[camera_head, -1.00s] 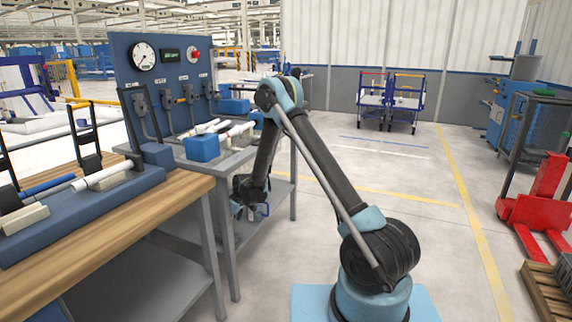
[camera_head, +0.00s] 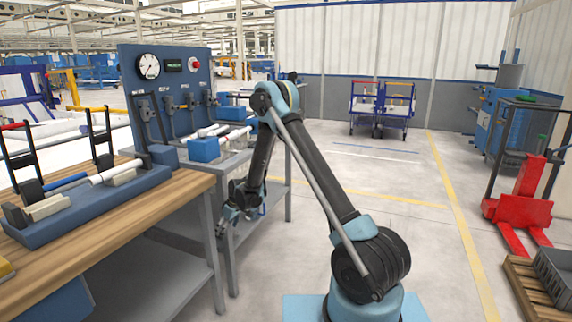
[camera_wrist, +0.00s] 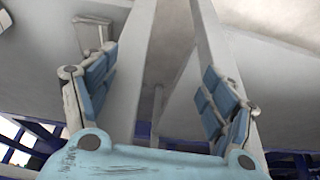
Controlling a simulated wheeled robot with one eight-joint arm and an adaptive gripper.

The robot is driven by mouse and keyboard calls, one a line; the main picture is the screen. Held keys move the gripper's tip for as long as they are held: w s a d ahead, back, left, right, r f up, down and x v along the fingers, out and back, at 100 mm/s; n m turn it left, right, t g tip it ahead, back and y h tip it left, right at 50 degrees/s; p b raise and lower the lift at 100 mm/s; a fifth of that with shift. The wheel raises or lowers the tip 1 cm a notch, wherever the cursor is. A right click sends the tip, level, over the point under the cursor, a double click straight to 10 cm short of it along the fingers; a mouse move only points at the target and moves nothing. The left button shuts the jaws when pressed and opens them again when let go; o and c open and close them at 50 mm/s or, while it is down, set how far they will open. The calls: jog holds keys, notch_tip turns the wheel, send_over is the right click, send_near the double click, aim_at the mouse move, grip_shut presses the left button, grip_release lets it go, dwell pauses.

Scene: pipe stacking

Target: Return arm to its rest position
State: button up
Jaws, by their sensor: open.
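My gripper (camera_head: 230,216) hangs low at the end of my folded arm, beside the metal legs of the workbench in the head view. In the wrist view my gripper (camera_wrist: 160,68) shows two blue-padded fingers spread wide apart, with nothing between them. Grey surfaces and a leg-like post show behind the fingers. From these views I cannot tell whether the gripper touches the bench frame.
A wooden-topped workbench (camera_head: 143,222) stands at left, bearing a blue fixture (camera_head: 100,205) with a white pipe (camera_head: 115,171). A metal bench with a blue gauge panel (camera_head: 165,92) stands behind it. A red pallet jack (camera_head: 520,207) stands right. Open floor lies between.

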jog(key=s+d+r+m+h, duration=0.1)
jog(key=s+d+r+m, duration=0.35)
jog(key=d+r, duration=1)
jog(key=s+d+r+m+h, duration=0.15)
jog(key=s+d+r, duration=0.55)
jog(key=d+r, duration=0.75)
jog(key=s+d+r+m, duration=0.3)
jog(key=s+d, duration=0.8)
jog(key=s, duration=0.3)
jog(key=s+d+f+m, duration=0.2)
jog(key=s+d+f, duration=0.1)
jog(key=s, duration=0.5)
jog(key=s+d+f+m+h, duration=0.1)
jog(key=s+d+f+m, duration=0.1)
jog(key=s+d, duration=0.2)
jog(key=s, duration=0.3)
jog(key=shift+s+d+f+t, duration=0.25)
jog(key=shift+s+f+t, duration=0.05)
jog(key=shift+s+f, duration=0.1)
jog(key=shift+h, duration=0.25)
jog(key=shift+w+f, duration=0.2)
jog(key=shift+w, duration=0.3)
